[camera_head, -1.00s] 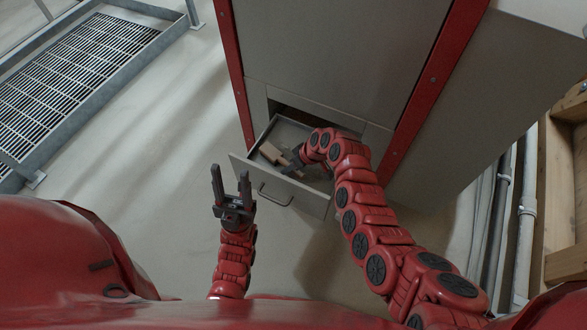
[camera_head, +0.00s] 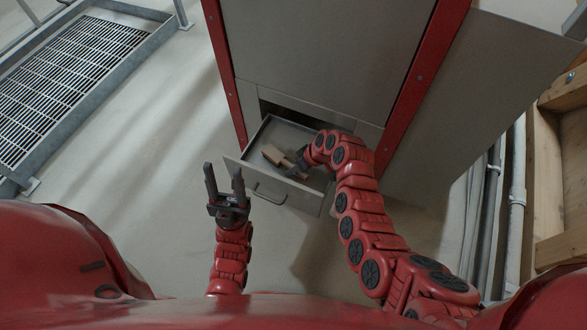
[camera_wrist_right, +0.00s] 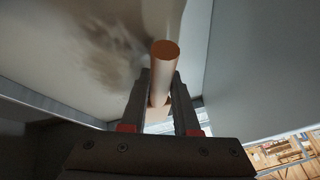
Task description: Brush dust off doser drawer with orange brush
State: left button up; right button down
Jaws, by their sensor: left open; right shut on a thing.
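The doser drawer (camera_head: 256,147) is pulled out of the grey cabinet, with a handle on its front. My right gripper (camera_head: 297,164) reaches into it and is shut on the brush (camera_head: 273,154), whose tan head shows inside the drawer. In the right wrist view the round orange-brown handle end (camera_wrist_right: 165,51) sticks up between the two fingers (camera_wrist_right: 161,95). A dark dust smear (camera_wrist_right: 112,58) lies on a pale surface beside it. The bristles and their contact with the drawer are hidden. My left gripper (camera_head: 225,180) is open and empty, left of the drawer.
The grey cabinet (camera_head: 320,50) with red posts stands behind the drawer. A metal grating (camera_head: 70,80) lies at the left. Pipes (camera_head: 515,200) and a wooden frame (camera_head: 565,170) stand at the right. The floor left of the drawer is clear.

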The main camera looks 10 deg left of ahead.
notch_tip(320, 180, up, 6)
jog(key=p, duration=0.3)
jog(key=shift+r, duration=0.2)
jog(key=shift+f, duration=0.1)
